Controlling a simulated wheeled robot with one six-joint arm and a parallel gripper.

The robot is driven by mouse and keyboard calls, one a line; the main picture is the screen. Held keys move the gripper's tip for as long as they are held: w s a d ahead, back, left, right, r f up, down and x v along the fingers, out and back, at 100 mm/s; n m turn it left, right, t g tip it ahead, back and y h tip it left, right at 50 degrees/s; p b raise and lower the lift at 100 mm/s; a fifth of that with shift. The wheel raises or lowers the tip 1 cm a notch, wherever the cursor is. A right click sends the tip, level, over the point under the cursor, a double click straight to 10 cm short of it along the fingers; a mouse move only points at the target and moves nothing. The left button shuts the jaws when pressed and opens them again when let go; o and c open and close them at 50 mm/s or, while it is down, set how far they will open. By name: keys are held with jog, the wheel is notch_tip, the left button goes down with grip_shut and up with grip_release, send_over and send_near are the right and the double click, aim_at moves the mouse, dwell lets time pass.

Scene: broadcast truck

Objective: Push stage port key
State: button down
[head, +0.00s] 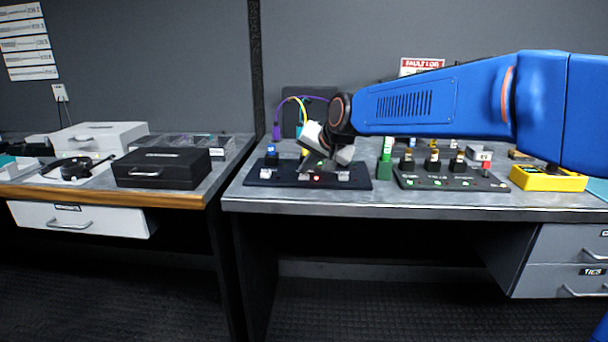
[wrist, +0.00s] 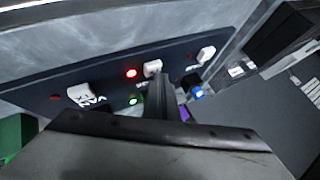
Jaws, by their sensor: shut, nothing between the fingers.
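The dark key panel (head: 258,182) lies on the bench and carries white keys. In the wrist view, the middle white key (wrist: 153,67) stands by a lit red light (wrist: 130,73); its label is mostly hidden by my gripper, so I cannot read it as stage. A white key labelled AUX (wrist: 82,94) is left of it, and another white key (wrist: 206,54) is right. My gripper (wrist: 158,84) is shut and empty, its tip right at the middle key; I cannot tell whether they touch. In the head view, my gripper (head: 322,164) is low over the panel.
A green light (wrist: 133,99) glows beside the fingers. A blue-topped connector (head: 271,156) stands at the panel's back left. A green block (head: 385,165), a second panel (head: 450,180) and a yellow box (head: 548,179) lie to the right. A black case (head: 163,168) sits on the left desk.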

aim_at(307, 177)
jog(key=shift+r, duration=3.3)
jog(key=s+d+f+h, duration=0.1)
jog(key=s+d+f, duration=0.2)
jog(key=s+d, duration=0.35)
jog(key=s+d+f+n+g+h, duration=0.1)
jog(key=s+d+f, duration=0.1)
jog(key=s+d, duration=0.4)
jog(key=s+d+f+h, duration=0.1)
jog(key=s+d+f, duration=0.2)
jog(key=s+d, duration=0.35)
jog(key=s+d+f+g+h, duration=0.1)
jog(key=s+d+f, duration=0.5)
jog(key=s, duration=0.4)
jog(key=s+d+f+n+h, duration=0.1)
jog(key=s+d+f, duration=0.5)
jog(key=s+f, duration=0.2)
jog(key=shift+s+d+f+g, duration=0.15)
jog(key=shift+s+d+g, duration=0.25)
jog(key=shift+s, duration=0.45)
